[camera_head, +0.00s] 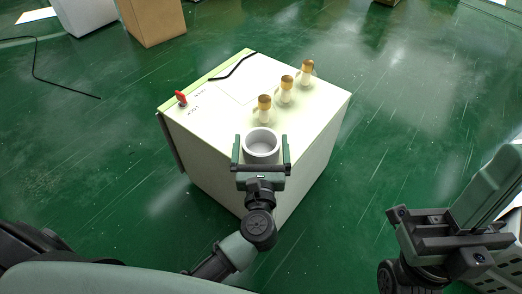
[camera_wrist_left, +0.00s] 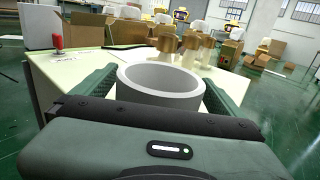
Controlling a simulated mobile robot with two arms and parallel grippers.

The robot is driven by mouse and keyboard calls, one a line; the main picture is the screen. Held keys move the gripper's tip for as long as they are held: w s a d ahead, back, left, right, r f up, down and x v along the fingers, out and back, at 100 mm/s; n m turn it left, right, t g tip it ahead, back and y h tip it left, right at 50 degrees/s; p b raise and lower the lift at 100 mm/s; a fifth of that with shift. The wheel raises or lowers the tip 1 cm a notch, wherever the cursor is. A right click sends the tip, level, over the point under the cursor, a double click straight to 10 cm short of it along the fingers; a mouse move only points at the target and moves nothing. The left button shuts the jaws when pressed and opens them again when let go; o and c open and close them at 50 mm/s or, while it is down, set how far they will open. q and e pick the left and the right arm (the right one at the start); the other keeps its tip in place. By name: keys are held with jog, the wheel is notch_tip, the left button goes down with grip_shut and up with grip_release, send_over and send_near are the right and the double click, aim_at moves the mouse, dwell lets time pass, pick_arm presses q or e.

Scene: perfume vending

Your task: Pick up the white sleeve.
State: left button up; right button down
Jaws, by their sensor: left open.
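The white sleeve (camera_head: 261,157) is a short, thick-walled round ring, open at the top. It stands upright at the near edge of the white box-shaped stand (camera_head: 310,165). My left gripper (camera_head: 261,143) is open, with one green finger on each side of the sleeve. In the left wrist view the sleeve (camera_wrist_left: 160,96) sits between the fingers of the left gripper (camera_wrist_left: 160,82); I cannot tell whether they touch it. Its lower part is hidden by the gripper body there. My right gripper (camera_head: 440,245) is at the lower right, away from the stand; its jaw opening is unclear.
Three gold-capped bottles, the nearest (camera_head: 264,110), stand in a row behind the sleeve. A red object (camera_head: 181,98) is at the stand's left corner. A black cable (camera_head: 232,66) lies at the back. Cardboard boxes stand farther off. Green floor surrounds the stand.

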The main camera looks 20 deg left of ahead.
pick_arm(q)
jog(key=c, duration=1.2)
jog(key=shift+o, duration=0.2)
jog(key=shift+r, duration=0.1)
